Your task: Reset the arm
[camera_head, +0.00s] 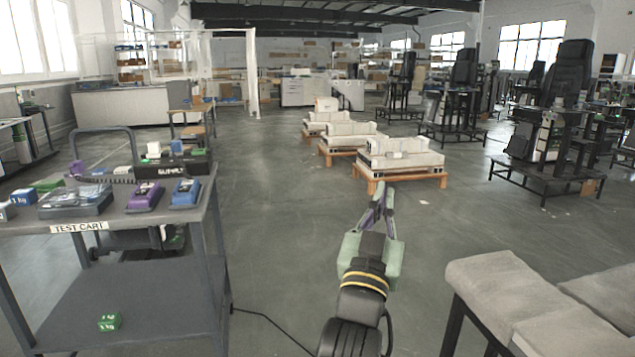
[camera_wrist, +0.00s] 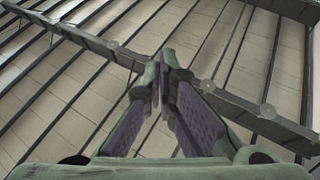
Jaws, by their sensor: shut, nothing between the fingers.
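My gripper (camera_head: 383,192) is in the lower middle of the head view, raised above the open floor with its green and purple fingers pointing up and away. Nothing is between the fingers, and they are closed together. In the wrist view my gripper (camera_wrist: 164,62) points at the ceiling, with its beams and panels behind. It touches nothing. The rest of my arm runs down to the bottom edge of the head view.
A grey test cart (camera_head: 130,220) stands at the left, with a purple device (camera_head: 145,196), a blue device (camera_head: 185,192) and a green block (camera_head: 109,322) on its shelves. A grey cushioned bench (camera_head: 500,285) is at the lower right. Pallets with pale loads (camera_head: 400,160) stand ahead.

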